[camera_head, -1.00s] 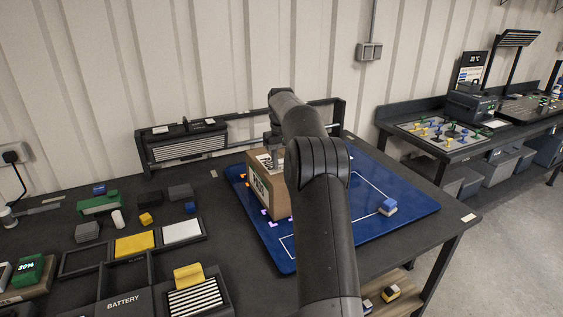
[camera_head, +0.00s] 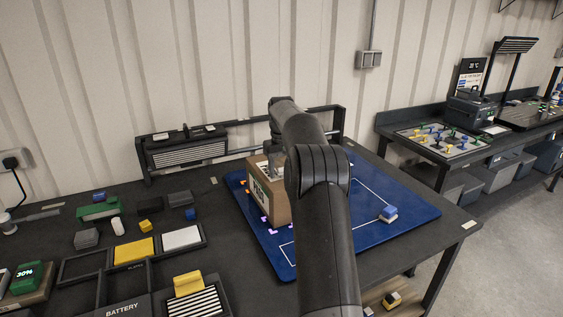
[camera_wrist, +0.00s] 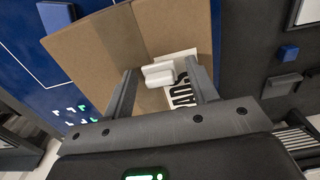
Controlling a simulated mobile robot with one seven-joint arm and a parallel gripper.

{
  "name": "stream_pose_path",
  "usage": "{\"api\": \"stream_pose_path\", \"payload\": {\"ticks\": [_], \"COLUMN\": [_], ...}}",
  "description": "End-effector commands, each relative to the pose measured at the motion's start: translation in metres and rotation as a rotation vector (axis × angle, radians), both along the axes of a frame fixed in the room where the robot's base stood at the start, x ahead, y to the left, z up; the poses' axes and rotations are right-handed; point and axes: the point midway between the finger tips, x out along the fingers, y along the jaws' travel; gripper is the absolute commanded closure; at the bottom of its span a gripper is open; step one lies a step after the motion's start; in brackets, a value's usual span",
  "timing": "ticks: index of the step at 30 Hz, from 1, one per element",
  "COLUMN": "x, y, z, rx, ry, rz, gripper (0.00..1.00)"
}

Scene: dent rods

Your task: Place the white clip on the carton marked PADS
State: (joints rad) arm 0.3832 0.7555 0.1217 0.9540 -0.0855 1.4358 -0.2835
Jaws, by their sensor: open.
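The carton marked PADS (camera_head: 266,205) stands upright on the blue mat. In the wrist view the carton (camera_wrist: 105,50) fills the upper middle, with part of its printed white label (camera_wrist: 184,93) showing. The white clip (camera_wrist: 158,75) lies at the carton's top, by the label, between my fingers. My gripper (camera_wrist: 163,74) is open, one finger on each side of the clip, with a gap seen to the right finger. In the head view my arm hides the clip and part of the carton.
The blue mat (camera_head: 400,232) has a blue-and-white block (camera_head: 388,213) to the right of my arm. Left of the mat are trays with yellow (camera_head: 134,250) and white (camera_head: 182,237) pads and several small loose blocks. A dark rack (camera_head: 188,152) stands along the wall.

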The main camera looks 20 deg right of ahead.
Motion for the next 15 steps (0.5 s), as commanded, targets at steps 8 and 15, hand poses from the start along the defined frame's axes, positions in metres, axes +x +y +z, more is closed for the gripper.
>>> {"api": "stream_pose_path", "payload": {"ticks": [8, 15], "x": [0.001, 0.001], "y": [0.0, 0.0], "z": [0.044, 0.088], "rx": [-0.002, -0.001], "ry": [-0.005, -0.003], "rz": [0.0, 0.0], "gripper": [0.47, 0.47]}}
